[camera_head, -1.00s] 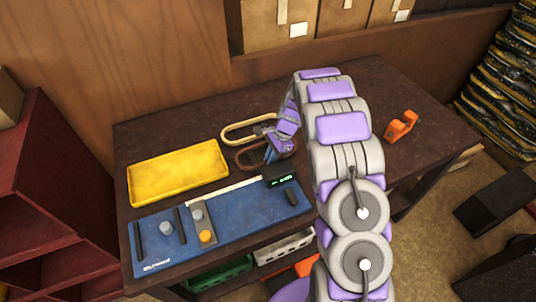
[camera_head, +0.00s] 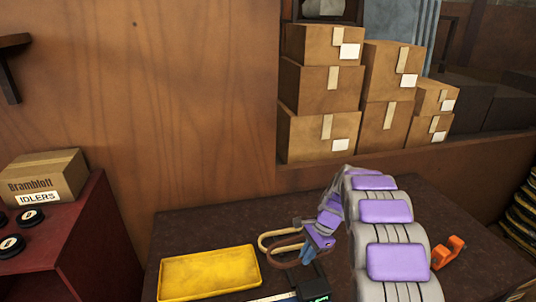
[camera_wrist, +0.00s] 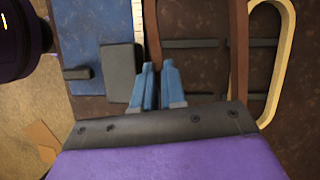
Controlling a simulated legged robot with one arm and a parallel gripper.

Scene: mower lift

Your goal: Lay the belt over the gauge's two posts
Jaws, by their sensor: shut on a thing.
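A brown belt loop (camera_head: 285,262) lies on the dark table beside a cream belt loop (camera_head: 266,240). Both show in the wrist view, the brown belt (camera_wrist: 239,50) left of the cream belt (camera_wrist: 287,60). My gripper (camera_wrist: 157,66) is shut on the near side strand of the brown belt, which runs up from between its blue fingertips. The gripper (camera_head: 304,254) is low over the table in the head view. The blue gauge board (camera_wrist: 97,25) with a pale scale strip is left of the fingers.
A yellow tray (camera_head: 208,272) lies left of the belts. Dark bars (camera_wrist: 195,43) lie under the belts. A dark display block (camera_head: 313,287) sits at the bottom edge. An orange part (camera_head: 447,251) stands right of my arm. Cardboard boxes (camera_head: 320,90) are stacked behind.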

